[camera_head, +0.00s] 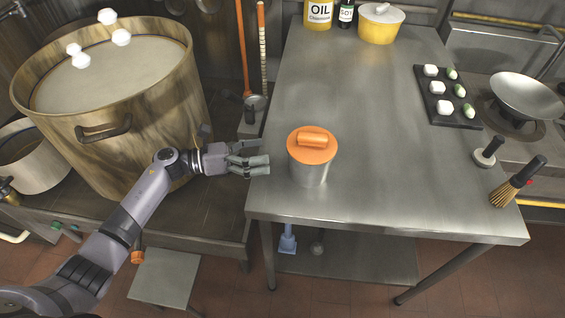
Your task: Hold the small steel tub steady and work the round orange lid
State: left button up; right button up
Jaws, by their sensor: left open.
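The small steel tub (311,174) stands upright on the steel table near its left front part. The round orange lid (300,153), with a bar-shaped orange handle on top, sits on the tub's mouth; I cannot tell how tightly it is seated. My left gripper (266,166) is open and empty at the table's left edge. Its fingers point right toward the tub, with a small gap between them and the tub's side. My right gripper is not in view.
A yellow pot (380,27) and oil container (318,14) stand at the back. A dark tray (450,110) with several pieces, a press (486,155) and a brush (510,190) lie right. The table's middle is clear.

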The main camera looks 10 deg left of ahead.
aim_at(291, 164)
pick_arm(q)
jog(key=d+f+m, duration=0.1)
jog(key=d, duration=0.1)
jog(key=d+f+m+y, duration=0.1)
jog(key=d+f+m, duration=0.1)
jog(key=d+f+m+g, duration=0.1)
jog(key=m, duration=0.1)
jog(key=shift+w+d+f+y, duration=0.15)
jog(key=shift+w+d+y, duration=0.15)
jog(key=shift+d+y, duration=0.1)
jog(key=shift+x, duration=3.55)
jog(key=c, duration=1.4)
jog(key=shift+c, duration=0.2)
jog(key=shift+s+f, duration=0.1)
jog(key=shift+f, duration=0.15)
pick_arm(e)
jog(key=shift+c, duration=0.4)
